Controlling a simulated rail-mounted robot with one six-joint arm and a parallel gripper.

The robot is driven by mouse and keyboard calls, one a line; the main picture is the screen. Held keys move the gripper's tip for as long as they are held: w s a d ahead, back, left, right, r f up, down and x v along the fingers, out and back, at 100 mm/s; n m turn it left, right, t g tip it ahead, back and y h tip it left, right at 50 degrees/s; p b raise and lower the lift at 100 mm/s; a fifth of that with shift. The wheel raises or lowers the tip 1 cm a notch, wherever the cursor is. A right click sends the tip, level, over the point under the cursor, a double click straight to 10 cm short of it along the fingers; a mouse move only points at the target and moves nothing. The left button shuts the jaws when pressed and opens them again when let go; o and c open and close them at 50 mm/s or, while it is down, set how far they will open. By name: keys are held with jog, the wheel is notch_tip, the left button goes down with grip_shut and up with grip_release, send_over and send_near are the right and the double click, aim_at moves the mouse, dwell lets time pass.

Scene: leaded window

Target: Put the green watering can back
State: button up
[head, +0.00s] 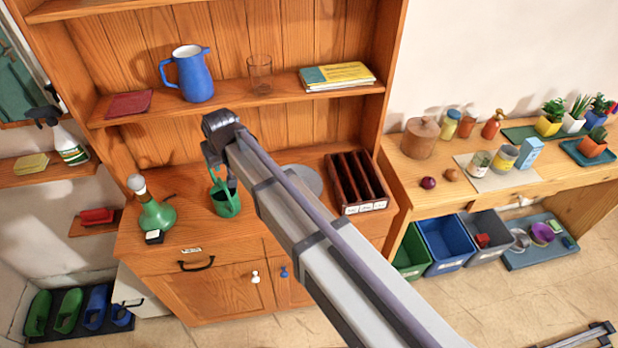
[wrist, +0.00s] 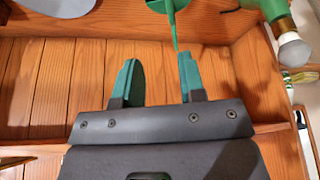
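The green watering can (head: 226,203) stands on the wooden cabinet top (head: 180,238), between a green bottle and a grey round plate. My gripper (head: 212,163) is just above and behind it in the head view, partly hidden by my own arm. In the wrist view my gripper (wrist: 158,58) shows two teal fingers apart with a clear gap. Part of the green watering can (wrist: 168,14) shows at the top edge there, cut off. A thin green part of it reaches down close to the right fingertip; I cannot tell if they touch.
The green bottle (head: 156,213) stands left of the can. The grey plate (head: 300,181) and a dark slotted rack (head: 357,182) are to the right. A shelf (head: 230,105) above holds a blue jug (head: 190,74), a glass (head: 260,73) and books (head: 337,76).

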jog(key=s+d+m+g+h, duration=0.15)
jog(key=s+d, duration=0.45)
jog(key=d, duration=0.6)
jog(key=s+d+f+m+g, duration=0.1)
jog(key=s+d+m, duration=0.35)
jog(key=d, duration=0.85)
jog(key=s+d+g+h, duration=0.1)
jog(key=s+d, duration=0.6)
jog(key=d, duration=0.5)
notch_tip(320, 180, down, 6)
jog(key=b, duration=0.6)
jog(key=shift+w+f, duration=0.1)
